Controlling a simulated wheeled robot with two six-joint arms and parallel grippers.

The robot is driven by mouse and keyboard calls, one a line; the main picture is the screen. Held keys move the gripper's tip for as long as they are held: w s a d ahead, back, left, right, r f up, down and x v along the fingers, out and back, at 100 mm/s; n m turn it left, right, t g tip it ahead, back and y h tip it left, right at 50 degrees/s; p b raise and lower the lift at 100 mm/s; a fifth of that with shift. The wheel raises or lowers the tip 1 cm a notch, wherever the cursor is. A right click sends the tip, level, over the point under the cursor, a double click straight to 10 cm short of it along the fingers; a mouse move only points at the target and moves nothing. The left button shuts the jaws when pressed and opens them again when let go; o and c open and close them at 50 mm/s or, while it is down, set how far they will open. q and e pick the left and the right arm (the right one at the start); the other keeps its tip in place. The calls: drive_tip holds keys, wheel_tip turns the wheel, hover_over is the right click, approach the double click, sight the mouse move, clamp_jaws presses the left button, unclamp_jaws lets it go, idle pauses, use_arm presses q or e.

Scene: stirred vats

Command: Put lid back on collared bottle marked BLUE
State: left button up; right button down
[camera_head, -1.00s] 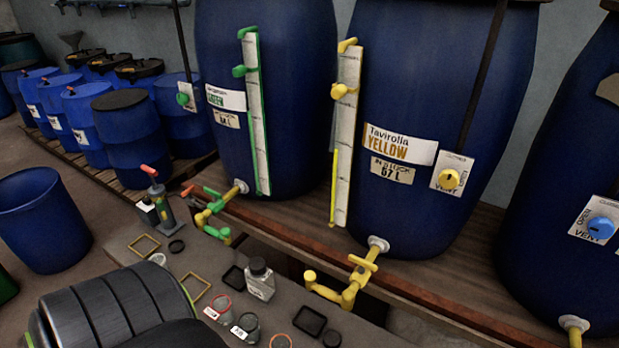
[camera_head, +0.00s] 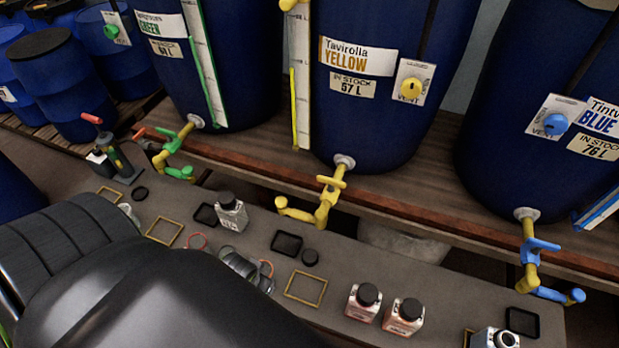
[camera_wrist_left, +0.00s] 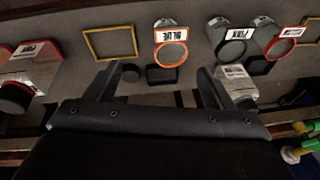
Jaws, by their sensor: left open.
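The bottle marked BLUE (camera_wrist_left: 170,32) stands lidless with an orange collar in the left wrist view. In the head view its orange collar (camera_head: 266,268) shows partly beside my arm. A round black lid (camera_wrist_left: 131,73) lies on the bench near one finger; in the head view the lid (camera_head: 310,257) lies beside a black square tray (camera_head: 286,244). My left gripper (camera_wrist_left: 160,70) is open and empty, its fingers spread to either side of the lid and tray in the wrist picture. Its height above them is unclear. My right gripper is not in view.
Lidless PINK (camera_wrist_left: 232,45) and red-collared (camera_wrist_left: 275,42) bottles stand beside BLUE. Capped bottles (camera_head: 365,300) (camera_head: 403,315) stand to the right; another capped bottle (camera_head: 232,212) is behind. A yellow frame (camera_head: 305,289) lies flat. Yellow (camera_head: 325,200) and blue (camera_head: 533,265) taps overhang the bench's far side.

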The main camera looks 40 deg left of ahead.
use_arm(q)
wheel_tip(320, 180, up, 5)
drive_tip(key=w+n, duration=0.1)
drive_tip(key=w, duration=0.1)
drive_tip(key=w+d+f+n, duration=0.2)
drive_tip(key=w+d+n, duration=0.1)
drive_tip(key=w, duration=0.2)
drive_tip(key=w+d+f+n+y, duration=0.1)
drive_tip(key=w+d+f+n, duration=0.2)
drive_tip(key=w+n, duration=0.1)
drive_tip(key=w+d+f+n+g+y, duration=0.1)
drive_tip(key=w+d+f+n, duration=0.2)
drive_tip(key=w, duration=0.3)
drive_tip(key=shift+w+d+f+n, duration=0.25)
drive_tip(key=shift+w+n, duration=0.1)
drive_tip(key=shift+n, duration=0.05)
drive_tip(key=b, duration=1.2)
hover_over(311, 258)
drive_tip(key=d, duration=0.2)
drive_tip(key=f, duration=0.7)
drive_tip(key=s+f, duration=0.1)
drive_tip(key=f, duration=0.2)
drive_tip(key=shift+d+f, duration=0.15)
drive_tip(key=shift+f, duration=0.2)
drive_tip(key=shift+w+a+f+b, duration=0.15)
drive_tip(key=shift+a+f+b, duration=0.05)
drive_tip(key=shift+f+b, duration=0.1)
